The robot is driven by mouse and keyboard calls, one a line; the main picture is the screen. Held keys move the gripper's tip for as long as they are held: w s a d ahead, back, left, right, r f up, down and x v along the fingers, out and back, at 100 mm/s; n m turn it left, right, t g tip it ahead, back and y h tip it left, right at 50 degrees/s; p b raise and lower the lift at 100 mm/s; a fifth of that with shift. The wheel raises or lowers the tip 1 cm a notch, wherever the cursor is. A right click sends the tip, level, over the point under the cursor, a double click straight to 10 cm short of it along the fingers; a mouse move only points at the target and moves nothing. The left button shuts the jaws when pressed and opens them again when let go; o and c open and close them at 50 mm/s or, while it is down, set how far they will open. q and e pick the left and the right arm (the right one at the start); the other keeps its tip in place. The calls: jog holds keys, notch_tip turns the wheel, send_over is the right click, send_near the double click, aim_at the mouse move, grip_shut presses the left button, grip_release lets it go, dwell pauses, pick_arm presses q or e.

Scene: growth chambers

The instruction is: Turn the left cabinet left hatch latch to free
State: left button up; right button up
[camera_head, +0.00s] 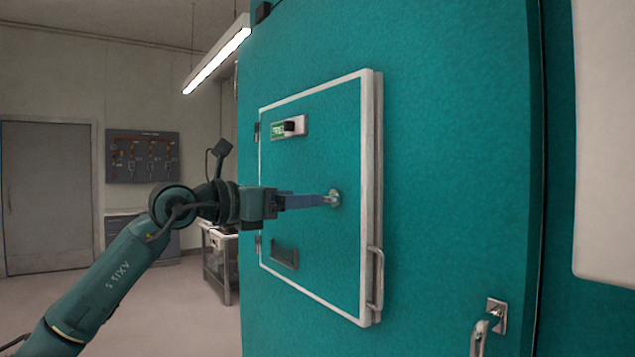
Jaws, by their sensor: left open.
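The hatch (318,240) is a teal panel with a pale frame, closed in the front of the teal cabinet (450,150). A small round metal latch knob (335,197) sits near the middle of the hatch. My left gripper (328,200) reaches in from the left, with its blue fingers at the knob. Its jaws are open; the fingers partly cover the knob, and I cannot tell whether they touch it. A small plate (290,127) with a green label and a black piece is on the upper hatch; its lettering is too small to read surely. My right gripper is not in view.
A bar handle (377,282) stands out at the hatch's lower right edge. A second metal handle (490,322) is on the cabinet at the lower right. A cart (219,260) stands behind my left arm. Open floor (165,310) lies at the left.

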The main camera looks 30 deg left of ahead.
pick_arm(q)
jog(key=shift+p+x, duration=0.75)
jog(key=shift+x, duration=1.95)
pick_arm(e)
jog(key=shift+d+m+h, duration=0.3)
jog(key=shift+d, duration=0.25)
pick_arm(q)
jog(key=shift+c, duration=0.6)
jog(key=c, duration=0.9)
jog(key=shift+o, duration=0.2)
